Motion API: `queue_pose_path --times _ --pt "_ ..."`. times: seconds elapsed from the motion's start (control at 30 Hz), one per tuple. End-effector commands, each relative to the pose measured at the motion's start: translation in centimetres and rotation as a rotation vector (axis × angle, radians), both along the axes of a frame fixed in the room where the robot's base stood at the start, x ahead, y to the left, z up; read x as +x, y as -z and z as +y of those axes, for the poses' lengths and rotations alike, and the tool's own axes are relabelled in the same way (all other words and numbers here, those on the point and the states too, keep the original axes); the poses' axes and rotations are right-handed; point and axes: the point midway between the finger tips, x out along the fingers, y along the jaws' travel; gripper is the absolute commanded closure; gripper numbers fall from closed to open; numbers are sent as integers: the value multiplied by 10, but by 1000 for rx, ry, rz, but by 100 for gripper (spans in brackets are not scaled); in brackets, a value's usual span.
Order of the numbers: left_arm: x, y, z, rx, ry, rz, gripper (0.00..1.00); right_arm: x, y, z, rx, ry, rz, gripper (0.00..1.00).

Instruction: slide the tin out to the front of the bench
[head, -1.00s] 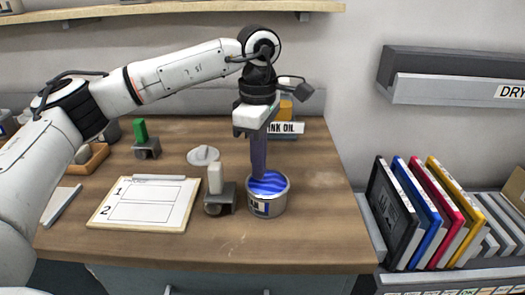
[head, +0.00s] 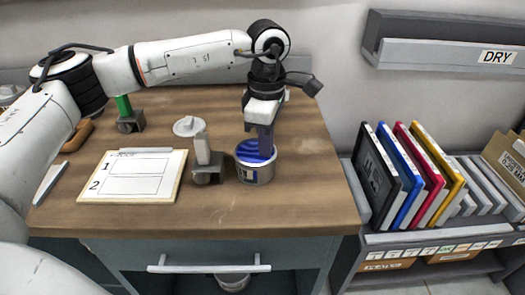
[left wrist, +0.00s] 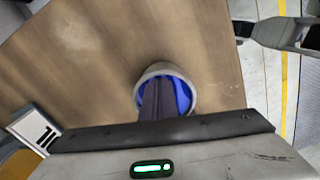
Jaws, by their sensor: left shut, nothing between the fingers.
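The tin (head: 258,174) is a round grey can with blue ink inside and a label on its side. It stands upright on the bench (head: 300,195), near its front edge. My left gripper (head: 264,151) points down with its dark fingers shut and empty. The fingertips reach into the tin's mouth and their ends are hidden in it. The left wrist view shows these fingers (left wrist: 163,100) over the blue opening, inside the tin's rim (left wrist: 166,66). What looks like my right gripper (left wrist: 243,30) shows there at the upper right, beyond the bench; its jaws are unclear.
A stamp with a pale handle (head: 203,150) stands close left of the tin. A clipboard (head: 130,178) lies farther left, and a white lid (head: 188,127) lies behind. Bench wood in front of the tin is bare. Coloured frames (head: 420,170) stand on a shelf to the right.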

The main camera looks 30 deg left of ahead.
Motion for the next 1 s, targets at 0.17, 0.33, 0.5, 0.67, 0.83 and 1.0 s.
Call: queue_pose_path --times 0.17,0.33,0.5,0.67,0.83,1.0 --pt "6 1 -29 -5 6 0 100 0 2 0 -1 -1 2 100" --pt "8 0 -33 -4 3 0 100 -1 2 -1 -2 -2 3 100" --pt "8 0 -32 -4 3 -1 100 -1 2 -1 -2 -2 3 100" --pt "7 0 -27 -3 3 0 100 -1 3 0 -2 -2 3 100" --pt "5 1 -5 -4 8 0 100 0 4 0 -3 -2 2 100" --pt "5 -33 -1 -5 18 -6 100 0 7 0 -3 -4 2 100"
